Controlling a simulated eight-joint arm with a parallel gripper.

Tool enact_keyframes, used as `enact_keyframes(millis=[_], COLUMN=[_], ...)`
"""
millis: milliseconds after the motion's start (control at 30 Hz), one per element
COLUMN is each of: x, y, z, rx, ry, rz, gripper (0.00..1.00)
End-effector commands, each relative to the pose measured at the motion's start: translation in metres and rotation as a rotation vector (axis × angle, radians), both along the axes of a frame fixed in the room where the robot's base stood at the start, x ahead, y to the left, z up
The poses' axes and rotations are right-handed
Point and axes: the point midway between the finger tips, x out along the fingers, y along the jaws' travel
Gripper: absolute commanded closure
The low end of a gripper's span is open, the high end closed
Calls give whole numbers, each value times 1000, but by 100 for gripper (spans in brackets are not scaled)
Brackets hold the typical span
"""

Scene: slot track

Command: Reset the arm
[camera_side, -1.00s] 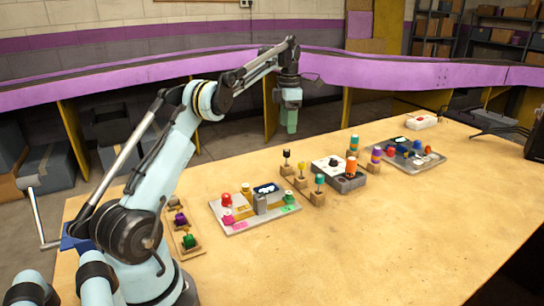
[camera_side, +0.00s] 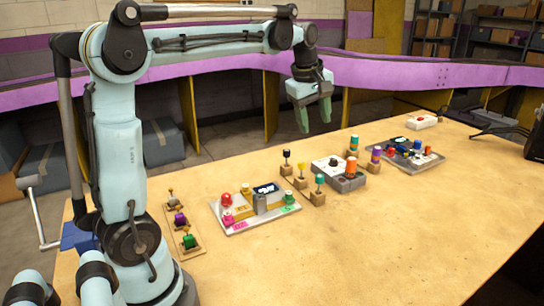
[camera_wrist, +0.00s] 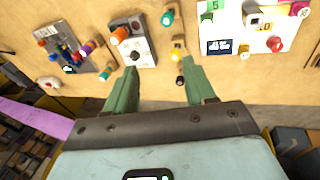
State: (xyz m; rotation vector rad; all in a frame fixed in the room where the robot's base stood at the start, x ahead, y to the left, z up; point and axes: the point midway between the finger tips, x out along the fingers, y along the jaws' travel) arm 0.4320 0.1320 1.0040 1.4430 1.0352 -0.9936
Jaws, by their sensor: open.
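My gripper (camera_side: 316,116) is in the air above the far side of the table (camera_side: 400,215), well clear of the things on it. Its two green fingers point down and stand apart with nothing between them. In the wrist view my gripper (camera_wrist: 160,77) shows both green fingers spread, with the table behind them. My upper arm stands upright and my forearm reaches level to the right in the side view.
Below are a board with red, yellow and green knobs (camera_side: 240,218), several upright pegs on wooden blocks (camera_side: 301,183), a grey box with an orange cylinder (camera_side: 350,183) and a tray of small coloured pieces (camera_side: 405,165). Sliders (camera_side: 181,220) lie near my base. The front right table is clear.

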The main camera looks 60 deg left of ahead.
Motion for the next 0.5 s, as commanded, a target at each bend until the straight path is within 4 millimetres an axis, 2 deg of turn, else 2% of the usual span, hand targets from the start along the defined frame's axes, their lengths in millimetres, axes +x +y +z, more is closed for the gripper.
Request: enact_keyframes(millis=[100, 267, 500], x=[-23, -54, -104], y=[-30, -64, -106], z=[-4, -17, -52], rx=[73, 188, 385], ry=[-34, -81, -150], rz=[-235, -549, -999], gripper=[45, 45, 45])
